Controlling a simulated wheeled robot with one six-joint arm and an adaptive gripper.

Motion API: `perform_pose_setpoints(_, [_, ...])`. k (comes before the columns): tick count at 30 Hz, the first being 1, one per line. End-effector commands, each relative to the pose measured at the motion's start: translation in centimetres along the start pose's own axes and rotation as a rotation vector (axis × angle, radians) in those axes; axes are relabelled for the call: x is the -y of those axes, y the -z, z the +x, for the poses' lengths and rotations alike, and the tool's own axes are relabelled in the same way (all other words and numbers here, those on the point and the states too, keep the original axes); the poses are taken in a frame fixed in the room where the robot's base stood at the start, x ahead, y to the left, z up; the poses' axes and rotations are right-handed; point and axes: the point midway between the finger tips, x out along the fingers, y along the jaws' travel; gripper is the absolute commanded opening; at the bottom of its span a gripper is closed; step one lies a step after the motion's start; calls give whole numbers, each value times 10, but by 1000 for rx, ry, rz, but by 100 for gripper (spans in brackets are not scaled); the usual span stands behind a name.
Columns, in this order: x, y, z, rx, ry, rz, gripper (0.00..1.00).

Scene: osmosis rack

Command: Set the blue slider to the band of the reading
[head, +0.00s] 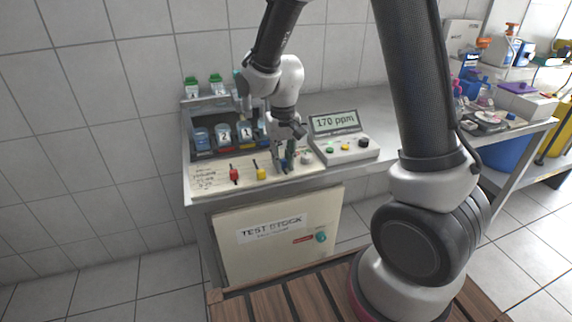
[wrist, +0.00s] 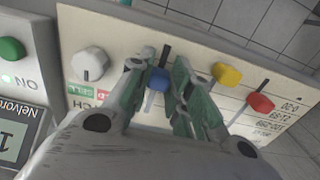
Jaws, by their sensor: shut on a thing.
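The blue slider (wrist: 157,80) sits in its slot in the panel, between my fingertips in the wrist view. My gripper (wrist: 162,82) is shut on it; in the head view my gripper (head: 284,162) comes down over the panel's right part and the blue slider (head: 284,164) is mostly hidden. The yellow slider (head: 261,174) and red slider (head: 234,174) stand to its left. The meter display (head: 335,122) reads 170 ppm. A printed band list (head: 205,178) is at the panel's left end, too small to read in the head view.
A grey-white knob (wrist: 91,64) is beside my gripper. A button box (head: 345,149) with green, yellow and dark buttons stands right of the panel. Numbered blue cartridges (head: 223,134) stand behind. The TEST STOCK cabinet door (head: 275,235) is below.

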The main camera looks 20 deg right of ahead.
Motion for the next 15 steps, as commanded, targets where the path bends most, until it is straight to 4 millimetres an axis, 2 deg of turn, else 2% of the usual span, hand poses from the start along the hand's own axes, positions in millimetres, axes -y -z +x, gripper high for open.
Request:
perform_pose_setpoints(3, [0, 26, 0, -3, 1, 2, 0])
perform_pose_setpoints(6, [0, 37, 0, -3, 1, 0, 0])
perform_pose_setpoints(15, [0, 39, 0, -3, 1, 0, 0])
